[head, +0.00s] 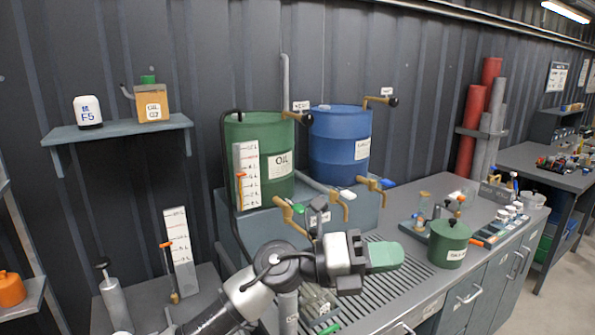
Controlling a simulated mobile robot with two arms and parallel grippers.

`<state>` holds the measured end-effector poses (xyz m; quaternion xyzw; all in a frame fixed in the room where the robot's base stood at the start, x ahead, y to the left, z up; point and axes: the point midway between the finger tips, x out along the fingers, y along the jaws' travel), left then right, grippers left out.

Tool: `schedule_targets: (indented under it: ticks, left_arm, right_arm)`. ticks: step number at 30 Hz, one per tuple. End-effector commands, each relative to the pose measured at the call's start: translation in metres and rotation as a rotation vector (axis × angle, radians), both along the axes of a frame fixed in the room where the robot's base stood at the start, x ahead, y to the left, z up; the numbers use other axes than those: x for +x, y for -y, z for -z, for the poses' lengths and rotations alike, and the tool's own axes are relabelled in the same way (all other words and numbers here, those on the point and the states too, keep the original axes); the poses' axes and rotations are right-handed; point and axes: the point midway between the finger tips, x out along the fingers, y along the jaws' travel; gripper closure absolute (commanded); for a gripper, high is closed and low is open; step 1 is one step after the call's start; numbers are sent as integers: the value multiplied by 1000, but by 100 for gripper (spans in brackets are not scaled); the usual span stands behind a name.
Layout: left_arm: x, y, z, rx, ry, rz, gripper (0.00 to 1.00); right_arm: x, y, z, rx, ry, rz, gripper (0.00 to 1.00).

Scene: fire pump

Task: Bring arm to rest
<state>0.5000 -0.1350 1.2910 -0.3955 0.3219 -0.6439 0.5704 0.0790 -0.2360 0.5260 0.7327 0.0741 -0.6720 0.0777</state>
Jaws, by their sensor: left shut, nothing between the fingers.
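My left arm comes in from the bottom left, and its left gripper (358,262) is over the slatted front part of the grey counter (410,245). The gripper is shut and holds nothing. A green blunt shape (385,257) shows right at its end; I cannot tell whether it is part of the gripper or a thing behind it. The arm hides part of the counter and the lower front of the drum stand. My right gripper is not in view.
A green oil drum (279,165) and a blue drum (342,150) with brass taps stand behind the arm. A green pot (449,243) and small items are on the counter to the right. A wall shelf (120,135) is at the left.

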Motion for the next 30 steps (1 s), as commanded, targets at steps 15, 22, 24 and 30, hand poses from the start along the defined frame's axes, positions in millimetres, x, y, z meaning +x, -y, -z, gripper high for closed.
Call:
schedule_targets:
  ticks: [15,22,24,30]
  left_arm:
    - [19,-228,157,-965,-1316,-971,100]
    - [-72,-298,273,-967,-1836,-1422,100]
    - [-100,-309,294,-935,-1948,-1520,100]
    - [-169,-328,326,-830,-2180,-1727,100]
  right_arm:
    - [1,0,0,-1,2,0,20]
    - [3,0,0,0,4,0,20]
    - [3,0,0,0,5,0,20]
    - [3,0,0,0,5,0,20]
